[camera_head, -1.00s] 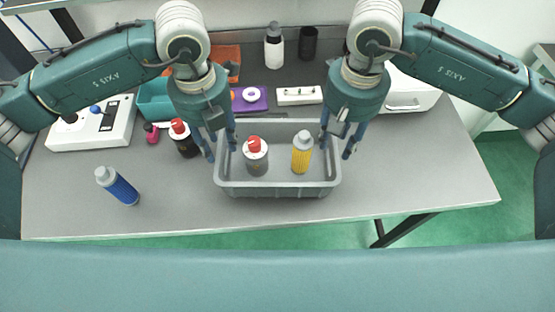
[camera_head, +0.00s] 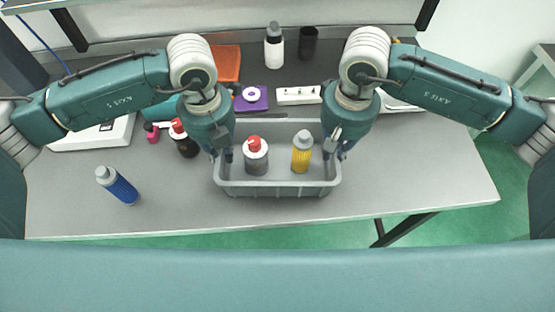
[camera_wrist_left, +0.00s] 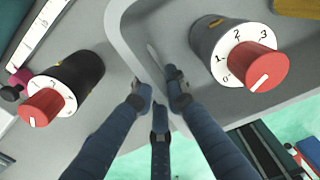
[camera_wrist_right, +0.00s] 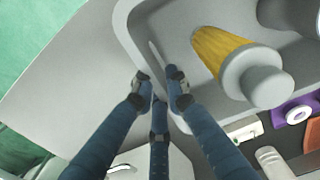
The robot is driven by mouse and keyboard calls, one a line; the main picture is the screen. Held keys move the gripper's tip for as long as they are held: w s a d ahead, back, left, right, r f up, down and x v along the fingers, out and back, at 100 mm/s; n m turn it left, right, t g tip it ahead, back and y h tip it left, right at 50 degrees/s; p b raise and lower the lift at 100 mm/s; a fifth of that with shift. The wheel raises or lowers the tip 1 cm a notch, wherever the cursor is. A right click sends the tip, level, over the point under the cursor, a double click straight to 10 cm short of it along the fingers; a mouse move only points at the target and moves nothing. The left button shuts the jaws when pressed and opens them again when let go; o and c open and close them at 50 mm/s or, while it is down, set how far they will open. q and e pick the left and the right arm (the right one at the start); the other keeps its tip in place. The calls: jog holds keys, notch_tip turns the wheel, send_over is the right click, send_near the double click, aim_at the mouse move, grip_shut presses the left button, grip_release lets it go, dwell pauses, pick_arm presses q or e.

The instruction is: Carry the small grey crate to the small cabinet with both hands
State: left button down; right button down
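The small grey crate (camera_head: 278,188) stands on the grey table near its front edge. My right gripper (camera_wrist_right: 158,88) is shut on the right wall in the same way. In the head view, the left fingers are mostly hidden by the wrist. I cannot identify the small cabinet with certainty.
A blue bottle (camera_head: 118,186) stands on the table left of the crate. Behind are a purple block (camera_head: 250,104) and a white strip (camera_head: 298,95). The table's right front (camera_head: 430,180) is clear.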

pick_arm(q)
jog(key=shift+r, duration=0.15)
pick_arm(e)
jog(key=shift+r, duration=0.1)
